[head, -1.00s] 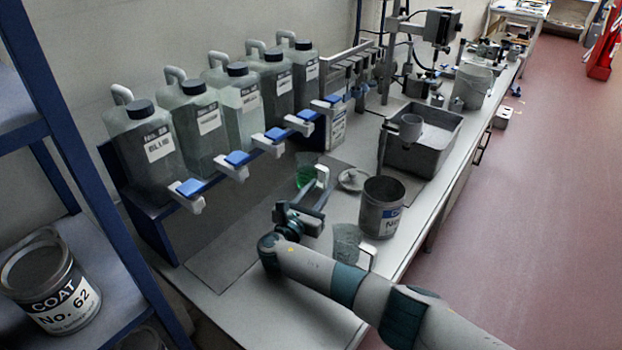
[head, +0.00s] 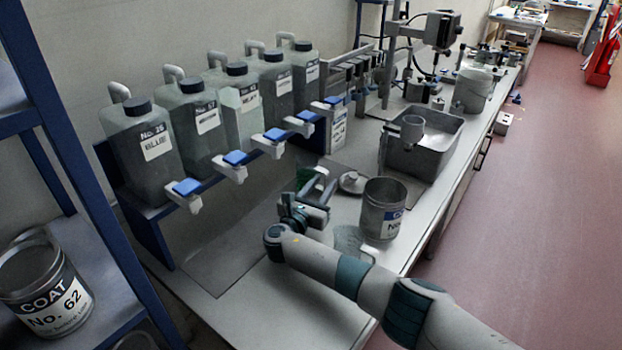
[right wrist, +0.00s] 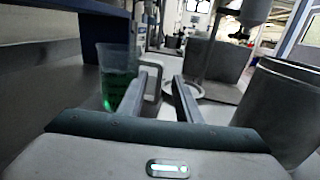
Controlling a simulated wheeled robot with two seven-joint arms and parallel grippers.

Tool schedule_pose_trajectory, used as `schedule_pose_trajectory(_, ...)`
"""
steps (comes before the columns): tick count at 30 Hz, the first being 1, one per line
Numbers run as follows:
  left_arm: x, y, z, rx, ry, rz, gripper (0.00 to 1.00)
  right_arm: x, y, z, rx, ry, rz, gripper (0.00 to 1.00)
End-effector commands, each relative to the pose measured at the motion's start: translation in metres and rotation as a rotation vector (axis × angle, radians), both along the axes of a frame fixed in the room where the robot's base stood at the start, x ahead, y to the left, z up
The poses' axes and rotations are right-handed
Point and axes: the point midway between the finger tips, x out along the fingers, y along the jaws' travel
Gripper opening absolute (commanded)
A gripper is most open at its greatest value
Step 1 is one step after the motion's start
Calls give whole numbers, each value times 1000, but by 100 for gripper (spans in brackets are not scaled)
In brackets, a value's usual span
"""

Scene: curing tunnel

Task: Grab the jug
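A clear jug holding green liquid (right wrist: 114,80) stands upright on the bench. Its pale handle (right wrist: 151,76) faces right. In the head view the jug (head: 305,178) is partly hidden behind my right gripper (head: 322,190). In the right wrist view my right gripper (right wrist: 163,76) is open. The handle shows between its two fingers, and I cannot tell whether they touch it. A second, clear empty-looking jug (head: 347,240) stands nearer, partly hidden behind my right arm. My left gripper is not in view.
An open grey can (head: 381,212) stands right of my gripper, and a round lid (head: 352,182) lies behind it. A grey basin (head: 440,158) is further back. Several jerrycans with taps (head: 186,198) line a blue rack at left.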

Motion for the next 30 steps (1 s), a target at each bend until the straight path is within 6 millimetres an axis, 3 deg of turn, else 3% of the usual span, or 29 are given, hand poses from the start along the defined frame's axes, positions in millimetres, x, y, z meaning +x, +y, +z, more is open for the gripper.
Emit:
schedule_pose_trajectory(5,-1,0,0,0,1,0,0,0,0,0,0,0,0,31)
schedule_pose_trajectory(9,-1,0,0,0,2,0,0,0,0,0,0,0,0,0)
schedule_pose_trajectory(30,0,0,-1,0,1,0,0,0,0,4,1,-1,0,0)
